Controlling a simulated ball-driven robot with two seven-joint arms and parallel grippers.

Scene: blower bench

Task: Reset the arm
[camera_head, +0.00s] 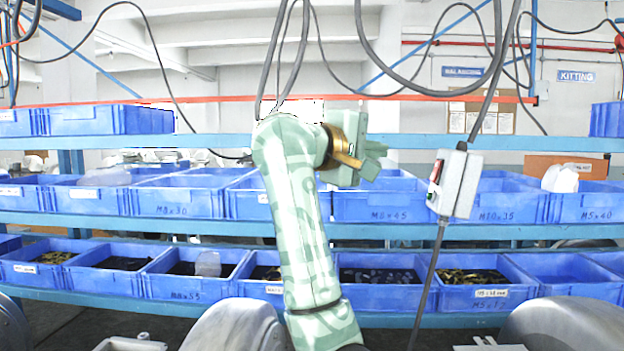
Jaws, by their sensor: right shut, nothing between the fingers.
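My right arm, pale green with darker patches, rises from the bottom centre of the head view and bends at the top. My right gripper (376,162) is at the end of it, past a gold-coloured wrist section, and points to the right. Its fingers are shut with nothing between them. It appears in front of the middle shelf of blue bins, clear of them as far as I can tell. My left gripper is not in view.
Blue shelving holds rows of blue bins (383,206), several with dark or brass-coloured small parts. A grey switch box (454,183) hangs on a cable right of my gripper. Grey rounded housings (567,322) stand along the bottom edge. Black cables loop overhead.

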